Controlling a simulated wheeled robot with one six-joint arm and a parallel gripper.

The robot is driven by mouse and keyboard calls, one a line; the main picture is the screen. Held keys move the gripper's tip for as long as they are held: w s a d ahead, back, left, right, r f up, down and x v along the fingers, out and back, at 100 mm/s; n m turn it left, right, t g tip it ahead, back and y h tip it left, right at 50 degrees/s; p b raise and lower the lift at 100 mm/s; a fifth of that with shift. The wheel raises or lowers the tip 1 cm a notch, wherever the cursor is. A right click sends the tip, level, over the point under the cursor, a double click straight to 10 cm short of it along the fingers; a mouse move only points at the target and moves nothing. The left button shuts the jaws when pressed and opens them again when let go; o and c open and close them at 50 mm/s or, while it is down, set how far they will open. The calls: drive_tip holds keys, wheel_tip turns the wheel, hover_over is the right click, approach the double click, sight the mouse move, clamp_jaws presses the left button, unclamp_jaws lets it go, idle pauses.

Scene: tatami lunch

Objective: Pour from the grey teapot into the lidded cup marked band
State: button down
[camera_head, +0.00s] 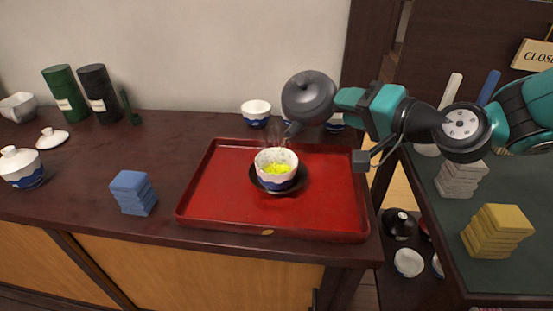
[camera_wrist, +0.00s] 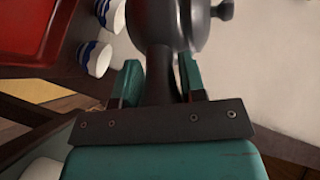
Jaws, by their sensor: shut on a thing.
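The grey teapot (camera_head: 309,97) is held in the air above the back of the red tray, tilted with its spout down toward the open cup. My gripper (camera_head: 350,99) is shut on its side handle; the wrist view shows the handle (camera_wrist: 160,75) between the fingers. The open white cup (camera_head: 276,177) has a wavy blue band and stands upright on a dark saucer (camera_head: 300,184). Yellow-green contents and steam show in it. A loose white lid (camera_head: 52,138) lies at the left. A lidded cup (camera_head: 22,176) with blue decoration stands at the far left.
The red tray (camera_head: 215,200) holds the saucer. White-and-blue cups (camera_head: 256,113) stand behind it. Blue blocks (camera_head: 132,192), a green canister (camera_head: 65,94) and a black canister (camera_head: 98,93) are left. A green-topped table (camera_head: 440,235) with yellow blocks (camera_head: 496,232) is right, across a gap.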

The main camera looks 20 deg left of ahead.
drive_tip(key=shift+w+r+b, duration=0.25)
drive_tip(key=shift+w+b, duration=0.05)
drive_tip(key=shift+w, duration=0.05)
idle(0.7)
drive_tip(key=shift+w+d+p, duration=0.2)
drive_tip(key=shift+w+p, duration=0.15)
drive_tip(key=shift+p, duration=0.6)
drive_tip(key=w+f+m+g+p, duration=0.1)
drive_tip(key=w+p, duration=0.1)
drive_tip(key=w+f+m+p, duration=0.1)
drive_tip(key=w+m+p, duration=0.1)
drive_tip(key=p, duration=0.1)
drive_tip(key=w+f+m+g+p, duration=0.1)
drive_tip(key=f+m+p, duration=0.1)
drive_tip(key=shift+w+d+g+h+p, duration=0.3)
drive_tip(key=shift+w+d+p, duration=0.05)
drive_tip(key=shift+w, duration=0.05)
drive_tip(key=shift+w+f+m+p, duration=0.25)
drive_tip(key=shift+m+p, duration=0.1)
drive_tip(key=shift+m, duration=0.05)
